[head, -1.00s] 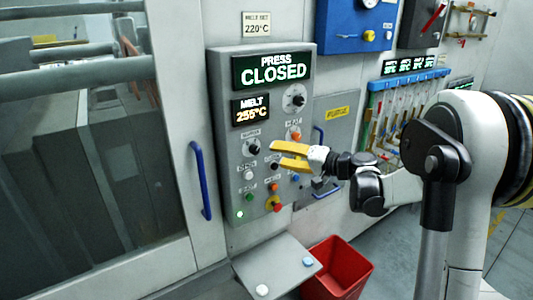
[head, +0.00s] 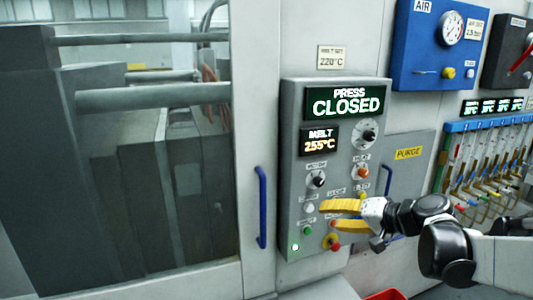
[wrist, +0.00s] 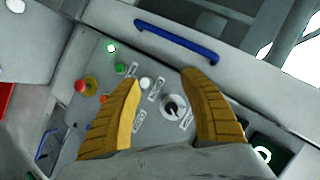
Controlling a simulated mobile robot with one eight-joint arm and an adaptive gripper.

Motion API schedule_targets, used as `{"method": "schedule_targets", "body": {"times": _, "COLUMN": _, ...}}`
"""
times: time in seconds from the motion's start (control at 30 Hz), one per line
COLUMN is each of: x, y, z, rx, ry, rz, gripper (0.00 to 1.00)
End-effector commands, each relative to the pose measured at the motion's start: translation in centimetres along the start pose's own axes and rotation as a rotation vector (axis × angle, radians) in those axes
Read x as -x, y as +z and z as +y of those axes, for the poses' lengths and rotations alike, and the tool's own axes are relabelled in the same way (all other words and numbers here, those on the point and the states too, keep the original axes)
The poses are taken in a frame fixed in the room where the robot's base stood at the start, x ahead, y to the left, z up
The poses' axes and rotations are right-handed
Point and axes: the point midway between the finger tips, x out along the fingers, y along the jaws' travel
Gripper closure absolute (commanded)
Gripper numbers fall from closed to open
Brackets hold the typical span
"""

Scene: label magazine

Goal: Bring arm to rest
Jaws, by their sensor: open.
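My gripper (head: 340,215) has two yellow fingers and is open and empty. In the head view it is in front of the lower part of the grey control panel (head: 292,150), and hides some of its buttons. In the wrist view my gripper (wrist: 160,105) has its fingers spread apart, with a black knob (wrist: 175,107) and a white button (wrist: 145,84) seen between them. I cannot tell whether a finger touches the panel. My arm comes in from the right.
The panel's display (head: 346,102) reads PRESS CLOSED and the melt display (head: 319,141) reads 255°C. A blue door handle (head: 262,208) is left of the panel. A blue air box (head: 438,45) is at upper right. A red bin (head: 385,295) is at the bottom.

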Motion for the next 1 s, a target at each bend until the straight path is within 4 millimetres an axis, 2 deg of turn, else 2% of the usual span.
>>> {"method": "schedule_targets", "body": {"times": 0.03, "x": 0.1, "y": 3.3, "z": 0.1, "rx": 0.03, "ry": 0.055, "rz": -0.034, "gripper": 0.49}}
{"method": "schedule_targets", "body": {"times": 0.17, "x": 1.7, "y": 10.0, "z": 0.9, "rx": 0.12, "ry": 0.218, "rz": -0.101, "gripper": 0.49}}
{"method": "schedule_targets", "body": {"times": 0.3, "x": 4.4, "y": 16.7, "z": 3.1, "rx": 0.236, "ry": 0.386, "rz": -0.148, "gripper": 0.49}}
{"method": "schedule_targets", "body": {"times": 0.4, "x": 6.5, "y": 20.6, "z": 5.2, "rx": 0.327, "ry": 0.495, "rz": -0.163, "gripper": 0.49}}
{"method": "schedule_targets", "body": {"times": 0.5, "x": 8.3, "y": 23.3, "z": 7.3, "rx": 0.408, "ry": 0.582, "rz": -0.167, "gripper": 0.49}}
{"method": "schedule_targets", "body": {"times": 0.6, "x": 9.6, "y": 25.0, "z": 8.9, "rx": 0.471, "ry": 0.644, "rz": -0.163, "gripper": 0.49}}
{"method": "schedule_targets", "body": {"times": 0.7, "x": 10.4, "y": 25.8, "z": 9.8, "rx": 0.509, "ry": 0.679, "rz": -0.16, "gripper": 0.49}}
{"method": "schedule_targets", "body": {"times": 1.0, "x": 10.8, "y": 25.9, "z": 10.1, "rx": 0.525, "ry": 0.695, "rz": -0.157, "gripper": 0.49}}
